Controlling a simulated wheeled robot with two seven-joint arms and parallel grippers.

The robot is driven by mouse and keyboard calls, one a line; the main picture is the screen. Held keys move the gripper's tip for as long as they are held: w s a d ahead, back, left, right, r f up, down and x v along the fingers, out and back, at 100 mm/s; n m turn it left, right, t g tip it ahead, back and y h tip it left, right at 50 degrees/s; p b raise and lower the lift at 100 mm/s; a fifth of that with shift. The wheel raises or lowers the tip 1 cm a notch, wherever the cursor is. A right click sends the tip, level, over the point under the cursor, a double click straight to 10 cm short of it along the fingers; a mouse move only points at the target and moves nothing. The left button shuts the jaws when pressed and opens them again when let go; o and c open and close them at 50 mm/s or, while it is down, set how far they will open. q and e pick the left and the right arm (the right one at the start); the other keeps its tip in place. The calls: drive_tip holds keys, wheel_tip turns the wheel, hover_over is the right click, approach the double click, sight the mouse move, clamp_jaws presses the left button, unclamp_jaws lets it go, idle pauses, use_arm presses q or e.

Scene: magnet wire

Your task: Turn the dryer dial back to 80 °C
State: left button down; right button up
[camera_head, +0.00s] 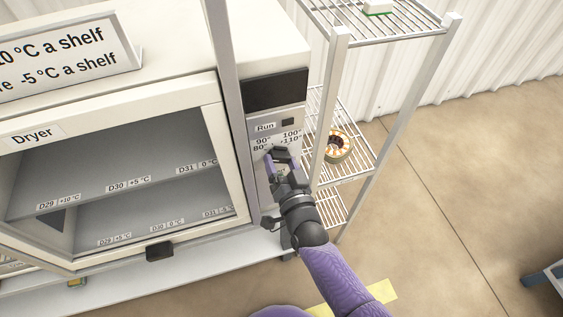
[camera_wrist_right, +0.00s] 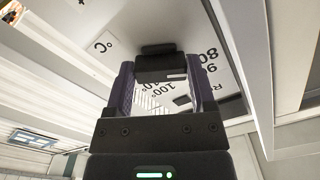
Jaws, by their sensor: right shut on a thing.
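The dryer (camera_head: 215,150) stands at the left, its control panel (camera_head: 259,190) on the right of its front. The panel carries a "Run" label and the marks 80°, 90°, 100° and 110°. My right gripper (camera_head: 282,157) is at the panel just below these marks. In the right wrist view, its two purple fingers are shut on the black dial (camera_wrist_right: 160,68), one on each side. A short white line shows on the dial, toward the 80 and 90 marks; its exact reading is unclear. In the head view the gripper mostly hides the dial. My left gripper is not in view.
A wire rack (camera_head: 368,150) stands close to the right of the panel, with a copper-coloured ring-shaped part (camera_head: 338,147) on its middle shelf. A dark handle (camera_head: 160,251) sticks out below the dryer window. A sign (camera_head: 70,60) stands on the dryer.

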drive_tip(key=shift+f, duration=0.1)
drive_tip(key=o, duration=1.2)
drive_tip(key=shift+s, duration=0.1)
drive_tip(key=p+v, duration=0.2)
drive_tip(key=v, duration=0.7)
drive_tip(key=shift+s+d+p, duration=0.15)
drive_tip(key=shift+s+p, duration=0.15)
drive_tip(key=shift+s, duration=0.05)
